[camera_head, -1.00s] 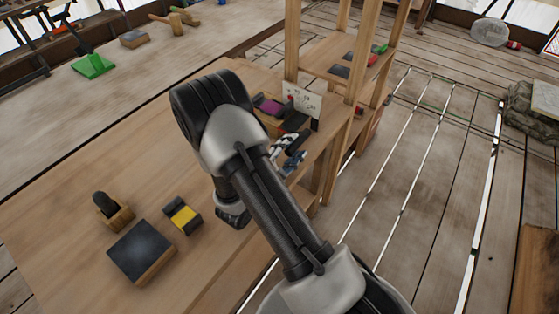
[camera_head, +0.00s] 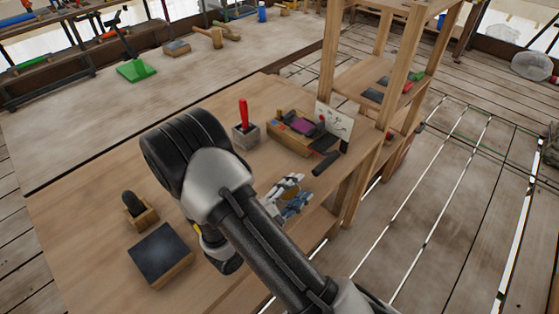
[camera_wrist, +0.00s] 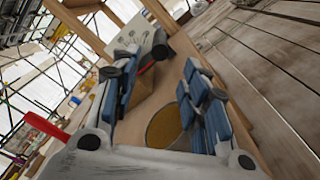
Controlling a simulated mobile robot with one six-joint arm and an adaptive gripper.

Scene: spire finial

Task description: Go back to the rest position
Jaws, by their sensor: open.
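My gripper (camera_head: 289,196) shows beyond my arm in the head view, above the right edge of the wooden workbench (camera_head: 92,215). In the wrist view my gripper (camera_wrist: 165,95) has its two blue-padded fingers spread apart, with nothing held between them. Bench top and a round brownish-yellow patch (camera_wrist: 163,126) show between and below the fingers. My arm hides part of the bench middle in the head view.
On the bench are a dark-topped block (camera_head: 160,254), a small wooden holder (camera_head: 139,211), a red-handled tool in a grey block (camera_head: 244,127) and a wooden tray (camera_head: 292,137) by a white card (camera_head: 335,121). A wooden shelf (camera_head: 358,75) stands behind right. Plank floor at right is clear.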

